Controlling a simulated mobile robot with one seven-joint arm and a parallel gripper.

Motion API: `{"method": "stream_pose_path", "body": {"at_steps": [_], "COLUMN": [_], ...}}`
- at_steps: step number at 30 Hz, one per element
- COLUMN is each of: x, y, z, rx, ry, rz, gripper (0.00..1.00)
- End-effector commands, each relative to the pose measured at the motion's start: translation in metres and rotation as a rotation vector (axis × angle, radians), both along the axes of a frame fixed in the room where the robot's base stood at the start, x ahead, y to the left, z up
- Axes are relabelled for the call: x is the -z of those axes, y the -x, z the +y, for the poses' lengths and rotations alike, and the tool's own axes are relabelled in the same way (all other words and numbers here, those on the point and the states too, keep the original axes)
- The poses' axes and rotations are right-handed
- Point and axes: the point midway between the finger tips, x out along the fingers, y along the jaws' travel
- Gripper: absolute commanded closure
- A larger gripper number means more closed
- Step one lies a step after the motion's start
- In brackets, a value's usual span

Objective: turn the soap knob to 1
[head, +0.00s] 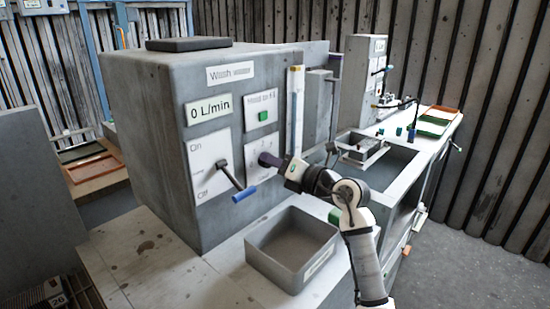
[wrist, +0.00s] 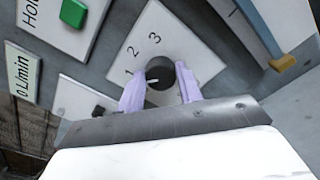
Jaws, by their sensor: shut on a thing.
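The soap knob (wrist: 163,76) is a dark round knob on a white dial plate (wrist: 148,27) marked 1, 2 and 3. It shows between the two pale lilac fingers of my gripper (wrist: 160,88), which is shut on it. A short white mark on the knob points left, close to the direction of the 1. In the head view my gripper (head: 268,160) reaches the plate on the front of the grey housing (head: 150,100), and it hides the knob there.
A lever with a blue handle (head: 244,195) sticks out just left of my gripper. A green button (head: 263,116) sits above it, beside a "0 L/min" sign (head: 208,109). An empty grey bin (head: 290,246) stands below. A sink (head: 372,165) lies to the right.

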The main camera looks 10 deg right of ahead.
Motion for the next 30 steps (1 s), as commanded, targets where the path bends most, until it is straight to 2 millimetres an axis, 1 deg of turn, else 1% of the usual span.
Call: {"method": "stream_pose_path", "body": {"at_steps": [9,22,23,27,30], "x": [-0.0007,-0.0001,-0.0001,-0.0001,0.0000], "y": [-0.0001,-0.0001,-0.0001,-0.0001,-0.0001], "z": [-0.0006,-0.0007,-0.0007,-0.0006,-0.0005], "rx": [0.001,0.001,0.001,0.001,0.001], "ry": [-0.075,-0.082,-0.082,-0.081,-0.081], "rz": [0.049,0.052,0.052,0.053,0.053], "gripper": [0.88,0.88,0.62,0.44,0.44]}}
